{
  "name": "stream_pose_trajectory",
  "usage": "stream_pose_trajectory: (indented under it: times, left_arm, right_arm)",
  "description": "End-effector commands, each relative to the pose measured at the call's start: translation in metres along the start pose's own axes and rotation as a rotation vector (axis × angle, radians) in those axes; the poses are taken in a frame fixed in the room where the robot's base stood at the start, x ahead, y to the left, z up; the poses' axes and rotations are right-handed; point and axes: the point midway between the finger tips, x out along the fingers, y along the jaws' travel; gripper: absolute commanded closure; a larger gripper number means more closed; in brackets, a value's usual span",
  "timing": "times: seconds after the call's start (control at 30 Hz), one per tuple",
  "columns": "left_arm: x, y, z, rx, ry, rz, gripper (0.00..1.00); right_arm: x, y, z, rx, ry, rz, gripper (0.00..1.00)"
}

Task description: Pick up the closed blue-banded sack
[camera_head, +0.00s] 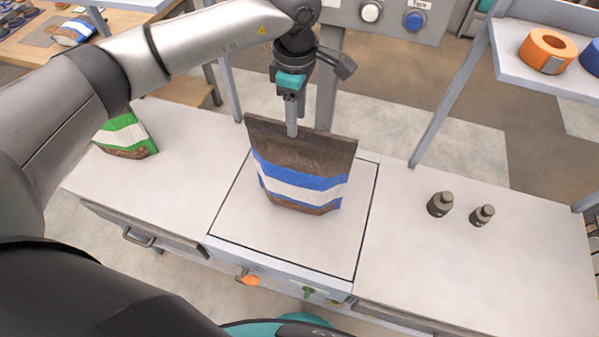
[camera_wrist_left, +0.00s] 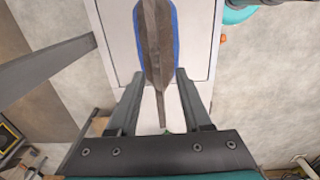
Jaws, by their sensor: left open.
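The blue-banded sack (camera_head: 300,178) stands upright on the square plate (camera_head: 232,223) in the middle of the worktop. It is brown with blue and white bands, and its top edge looks flat and closed. My left gripper (camera_head: 291,128) is directly over the top edge, pointing down. In the left wrist view the sack (camera_wrist_left: 155,45) is seen from above, and its thin top edge runs between the two open fingers of the gripper (camera_wrist_left: 160,100). I see a gap on each side, so the fingers look apart from it. My right gripper is not in view.
A green-banded sack (camera_head: 125,135) stands on the worktop to the left. Two dark weights (camera_head: 440,204) stand on the right. A shelf post (camera_head: 450,95) rises behind them, with an orange tape roll (camera_head: 547,50) on the shelf. A panel with buttons (camera_head: 385,15) is behind.

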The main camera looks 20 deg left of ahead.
Motion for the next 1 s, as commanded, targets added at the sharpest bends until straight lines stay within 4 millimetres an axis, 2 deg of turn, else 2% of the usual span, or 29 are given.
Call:
stream_pose_trajectory:
  times: [0.17, 0.5, 0.77, 0.8, 1.0]
  left_arm:
    - [0.011, 0.0, 0.001, -0.001, -0.001, -0.002, 0.51]
    - [0.056, 0.004, 0.005, 0.001, -0.001, -0.003, 0.51]
    - [0.06, 0.004, 0.004, 0.0, -0.001, -0.001, 0.51]
    - [0.06, 0.004, 0.004, 0.0, -0.001, -0.001, 0.52]
    - [0.059, 0.004, 0.004, 0.0, -0.001, 0.0, 0.75]
  right_arm:
    - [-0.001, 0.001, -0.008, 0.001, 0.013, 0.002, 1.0]
    - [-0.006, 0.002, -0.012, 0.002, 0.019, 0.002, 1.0]
    - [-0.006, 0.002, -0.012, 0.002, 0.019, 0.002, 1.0]
    - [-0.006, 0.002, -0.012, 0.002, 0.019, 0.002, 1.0]
    - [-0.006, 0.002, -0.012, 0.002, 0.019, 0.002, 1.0]
